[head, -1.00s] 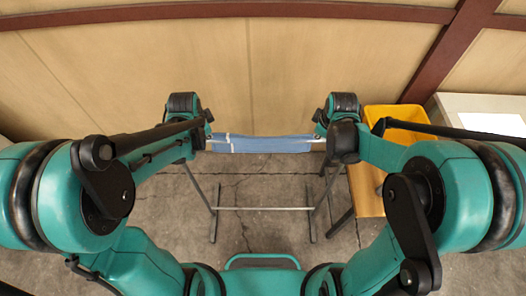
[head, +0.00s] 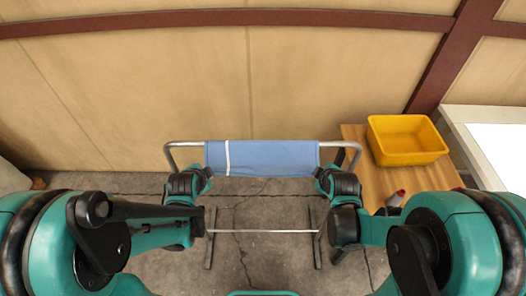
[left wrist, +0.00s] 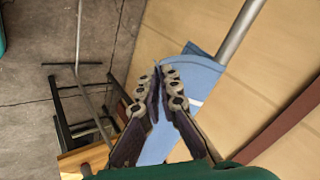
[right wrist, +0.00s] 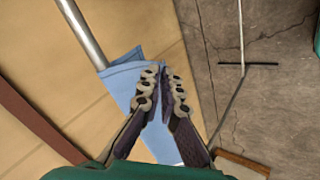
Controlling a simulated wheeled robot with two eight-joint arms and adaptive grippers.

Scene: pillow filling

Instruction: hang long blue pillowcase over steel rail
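The long blue pillowcase (head: 265,158), with a white stripe near its left end, lies along the steel rail (head: 187,144). It spreads from the rail towards me as a broad, nearly flat panel. My left gripper (head: 208,174) is at its near left corner and my right gripper (head: 317,174) at its near right corner. In the left wrist view my fingers (left wrist: 161,72) are closed together on the blue cloth (left wrist: 200,72). In the right wrist view my fingers (right wrist: 161,72) are closed on the cloth (right wrist: 120,80) too. How much hangs behind the rail is hidden.
A yellow bin (head: 408,140) stands on a wooden table (head: 365,180) to the right, with a small red-tipped object (head: 396,198) near it. A white-topped surface (head: 500,150) is at far right. A wooden wall is close behind the rail.

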